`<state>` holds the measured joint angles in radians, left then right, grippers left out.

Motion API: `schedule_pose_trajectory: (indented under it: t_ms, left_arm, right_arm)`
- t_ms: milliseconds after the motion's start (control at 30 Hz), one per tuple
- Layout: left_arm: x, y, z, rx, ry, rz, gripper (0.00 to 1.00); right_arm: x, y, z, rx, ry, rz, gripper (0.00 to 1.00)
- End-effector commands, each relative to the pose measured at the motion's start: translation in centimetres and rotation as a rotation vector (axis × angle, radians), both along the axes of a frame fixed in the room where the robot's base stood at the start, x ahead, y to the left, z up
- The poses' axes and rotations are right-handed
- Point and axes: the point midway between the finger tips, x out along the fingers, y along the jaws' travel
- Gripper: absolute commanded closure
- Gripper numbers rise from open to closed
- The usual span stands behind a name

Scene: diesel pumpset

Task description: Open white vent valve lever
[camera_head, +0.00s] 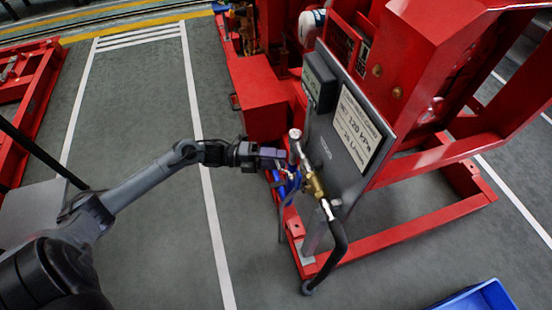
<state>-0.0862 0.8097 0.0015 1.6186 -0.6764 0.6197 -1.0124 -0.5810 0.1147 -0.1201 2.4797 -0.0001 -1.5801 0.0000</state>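A brass valve fitting (316,186) stands on the pipework in front of the grey panel of the red pumpset. A small white-topped part (295,134) sits at the upper end of this pipework, and a short white piece (327,209) is at its lower end. I cannot tell for sure which is the white vent valve lever. Blue parts (284,186) show just below my gripper. My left gripper (280,154) reaches in from the left, its tip close beside the upper pipework. Whether it touches is unclear, and its finger gap is too small to see. My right gripper is out of view.
The grey panel carries a "120 kPa" sign (357,128) and a dark box (319,80). A black hose (337,245) curves down to the red base frame (420,220). A blue bin (478,298) is at bottom right. Grey floor left of the pumpset is clear.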

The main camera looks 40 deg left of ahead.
Motion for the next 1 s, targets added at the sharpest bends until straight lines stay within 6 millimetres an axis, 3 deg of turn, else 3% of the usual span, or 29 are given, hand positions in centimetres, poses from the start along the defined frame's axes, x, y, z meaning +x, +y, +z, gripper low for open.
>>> schedule_pose_trajectory:
  t_ms: [33,267,667,1000]
  left_arm:
    - [0.0,0.0,0.0,0.000,0.000,0.000,0.64]
    - [0.0,0.0,0.0,0.000,0.000,0.000,0.99]
    - [0.0,0.1,-0.1,-0.010,0.007,0.001,1.00]
    - [-0.1,0.0,-1.2,-0.144,0.085,0.002,1.00]
  right_arm:
    - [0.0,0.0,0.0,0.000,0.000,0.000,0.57]
    - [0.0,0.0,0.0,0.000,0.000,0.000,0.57]
    - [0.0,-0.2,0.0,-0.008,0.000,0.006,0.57]
    - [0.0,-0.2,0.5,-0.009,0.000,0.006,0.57]
